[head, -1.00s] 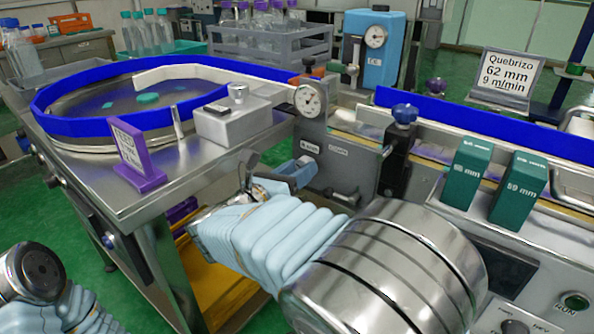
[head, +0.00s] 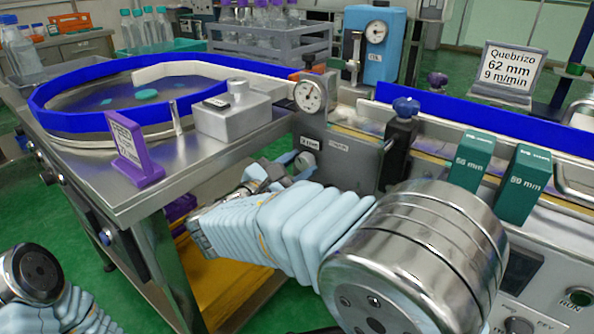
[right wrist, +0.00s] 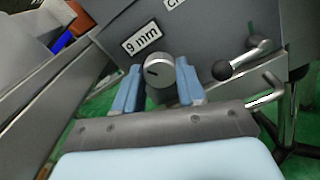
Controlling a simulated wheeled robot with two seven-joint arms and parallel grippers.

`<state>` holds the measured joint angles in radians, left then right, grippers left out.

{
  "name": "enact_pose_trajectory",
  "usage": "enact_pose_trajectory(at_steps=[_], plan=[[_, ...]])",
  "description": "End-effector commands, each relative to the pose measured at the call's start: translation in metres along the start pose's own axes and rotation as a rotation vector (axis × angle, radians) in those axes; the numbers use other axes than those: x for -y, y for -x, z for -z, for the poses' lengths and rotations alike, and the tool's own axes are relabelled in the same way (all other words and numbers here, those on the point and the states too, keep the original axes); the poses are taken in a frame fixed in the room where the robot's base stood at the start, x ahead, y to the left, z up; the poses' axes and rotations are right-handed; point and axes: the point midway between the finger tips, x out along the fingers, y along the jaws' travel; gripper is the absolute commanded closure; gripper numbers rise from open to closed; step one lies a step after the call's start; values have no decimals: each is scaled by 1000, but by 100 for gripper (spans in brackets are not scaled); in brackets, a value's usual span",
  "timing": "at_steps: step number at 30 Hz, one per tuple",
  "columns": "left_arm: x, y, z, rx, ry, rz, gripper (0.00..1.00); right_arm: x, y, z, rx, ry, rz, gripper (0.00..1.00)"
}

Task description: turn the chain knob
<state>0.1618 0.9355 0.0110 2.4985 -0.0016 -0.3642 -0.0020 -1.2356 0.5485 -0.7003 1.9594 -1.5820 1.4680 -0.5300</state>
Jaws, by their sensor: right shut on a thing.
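The chain knob (right wrist: 158,72) is a small round grey knob with a dark mark on its face, on a grey panel beside a "9 mm" label. In the head view the knob (head: 306,161) shows small, below the dial gauge and partly hidden by my gripper. My right gripper (right wrist: 157,88) has its blue fingers on either side of the knob, shut on it; it also shows in the head view (head: 299,172). My left gripper is out of view; only part of my left arm shows at the lower left.
A black ball-ended lever (right wrist: 222,69) and a bent metal handle (right wrist: 268,90) stand close to the right of the knob. A steel turntable with a blue rim (head: 100,124) is at left. Green blocks (head: 471,160) stand on the machine at right.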

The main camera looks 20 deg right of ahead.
Motion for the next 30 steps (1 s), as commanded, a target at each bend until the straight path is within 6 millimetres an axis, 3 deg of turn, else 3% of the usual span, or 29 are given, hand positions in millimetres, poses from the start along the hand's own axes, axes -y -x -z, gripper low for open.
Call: enact_pose_trajectory(at_steps=[14, 30], plan=[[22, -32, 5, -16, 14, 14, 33, 3, -1, 5, -2, -452, 2, 91], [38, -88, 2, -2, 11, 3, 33, 4, -1, 7, 0, -965, 2, 91]])
